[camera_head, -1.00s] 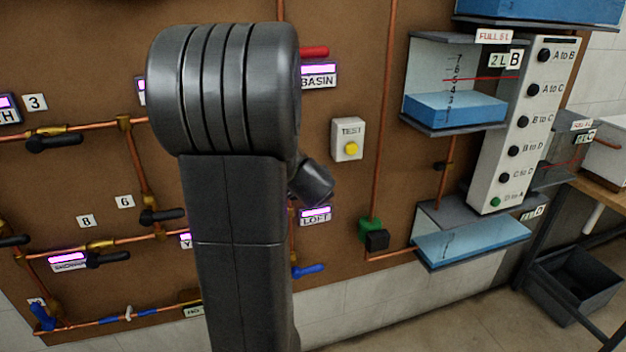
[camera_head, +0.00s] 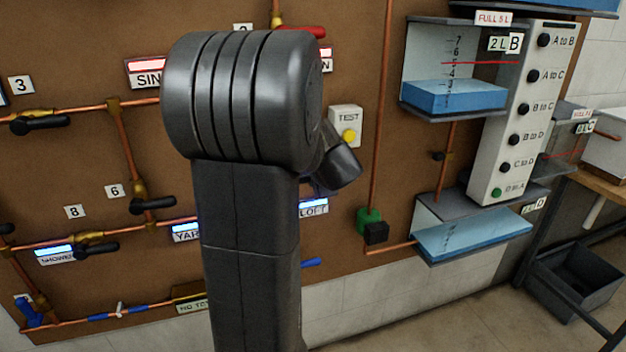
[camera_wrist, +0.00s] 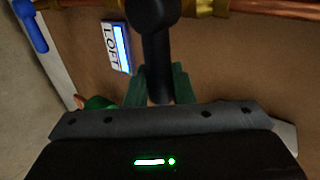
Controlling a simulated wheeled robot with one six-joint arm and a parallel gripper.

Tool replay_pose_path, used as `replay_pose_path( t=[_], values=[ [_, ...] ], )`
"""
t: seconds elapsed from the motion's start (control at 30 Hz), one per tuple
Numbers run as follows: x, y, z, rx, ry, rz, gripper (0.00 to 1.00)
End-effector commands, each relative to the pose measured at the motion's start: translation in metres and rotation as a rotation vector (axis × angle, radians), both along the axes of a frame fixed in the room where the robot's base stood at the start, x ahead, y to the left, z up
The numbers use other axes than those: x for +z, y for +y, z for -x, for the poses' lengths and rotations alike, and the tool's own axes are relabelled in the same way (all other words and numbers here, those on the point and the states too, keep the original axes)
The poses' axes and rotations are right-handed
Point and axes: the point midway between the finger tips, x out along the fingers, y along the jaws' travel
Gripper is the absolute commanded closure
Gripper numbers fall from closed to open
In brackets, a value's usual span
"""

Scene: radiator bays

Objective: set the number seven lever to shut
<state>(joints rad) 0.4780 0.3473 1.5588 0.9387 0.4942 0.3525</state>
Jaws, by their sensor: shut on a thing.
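In the wrist view, a black lever handle (camera_wrist: 155,45) hangs from a brass valve body (camera_wrist: 195,7) on a copper pipe. The handle stands across the pipe, roughly at right angles to it. My gripper (camera_wrist: 158,84) has its green fingers shut on the handle's free end, one on each side. A LOFT label (camera_wrist: 116,47) sits beside the handle. No number tag shows in the wrist view, so I cannot read this lever's number. In the head view my arm hides the lever and the gripper.
In the head view, tags 3 (camera_head: 20,84), 6 (camera_head: 114,190) and 8 (camera_head: 74,211) mark other black levers on the brown board. A TEST box (camera_head: 346,130) is close right of my arm. Water tanks (camera_head: 455,95) and a button panel (camera_head: 515,120) stand farther right.

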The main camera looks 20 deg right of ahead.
Motion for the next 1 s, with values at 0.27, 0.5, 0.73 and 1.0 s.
replay_pose_path(
  t=[0.27,0.5,0.73,1.0],
  values=[
    [-0.0058,0.0,0.0004,0.0,0.004,-0.063,1.0],
    [-0.0059,0.0003,0.0004,0.0,0.005,-0.071,1.0],
    [-0.0062,0.0005,0.0005,0.0,0.005,-0.07,0.71],
    [-0.0051,0.0001,0.0001,0.0,0.004,-0.068,0.59]
  ],
)
